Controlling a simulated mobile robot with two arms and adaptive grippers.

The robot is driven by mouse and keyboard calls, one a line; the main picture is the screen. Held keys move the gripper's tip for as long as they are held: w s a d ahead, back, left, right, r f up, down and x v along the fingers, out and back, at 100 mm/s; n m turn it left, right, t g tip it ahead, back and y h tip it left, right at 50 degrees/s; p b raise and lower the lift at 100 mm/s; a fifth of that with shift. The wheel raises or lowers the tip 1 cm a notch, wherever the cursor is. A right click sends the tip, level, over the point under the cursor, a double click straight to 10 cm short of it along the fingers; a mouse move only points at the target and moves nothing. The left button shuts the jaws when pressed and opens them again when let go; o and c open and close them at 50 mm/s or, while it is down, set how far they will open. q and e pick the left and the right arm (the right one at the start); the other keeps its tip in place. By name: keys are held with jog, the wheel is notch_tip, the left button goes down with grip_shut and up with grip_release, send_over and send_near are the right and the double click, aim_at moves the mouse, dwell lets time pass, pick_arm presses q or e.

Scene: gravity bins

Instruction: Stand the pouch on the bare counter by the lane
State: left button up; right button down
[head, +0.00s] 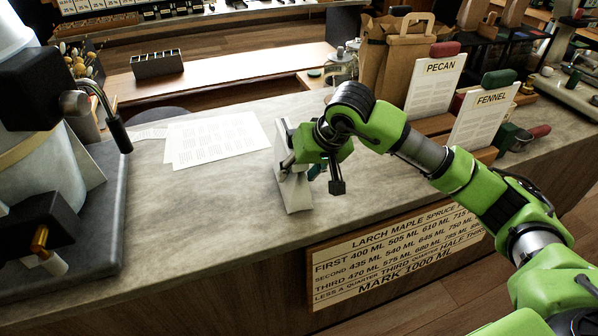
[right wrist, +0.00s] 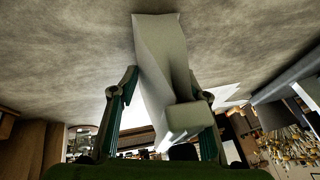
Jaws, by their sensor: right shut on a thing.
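The pouch (head: 294,188) is a tall pale grey-white pack at the counter's front part, in the middle of the head view. It stands nearly upright with a slight tilt, its lower end at the counter (head: 225,205); I cannot tell whether it bears its full weight there. My right gripper (head: 297,162) is around its upper part, partly hiding it. In the right wrist view the pouch (right wrist: 162,65) runs between the two fingers of the right gripper (right wrist: 163,112), which is shut on it. My left gripper is out of view. I cannot tell which part is the lane.
Printed white sheets (head: 215,140) lie left of the pouch. A dispenser on a dark base (head: 75,240) fills the left. PECAN (head: 433,82) and FENNEL (head: 482,118) cards and a paper bag (head: 402,60) stand right. A volume sign (head: 390,250) hangs on the counter front. Bare counter lies left of the pouch.

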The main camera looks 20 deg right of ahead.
jog(key=shift+f+b, duration=0.35)
jog(key=c, duration=1.1)
grip_release()
jog(key=shift+o, duration=0.2)
jog(key=shift+f, duration=0.1)
jog(key=v, duration=1.2)
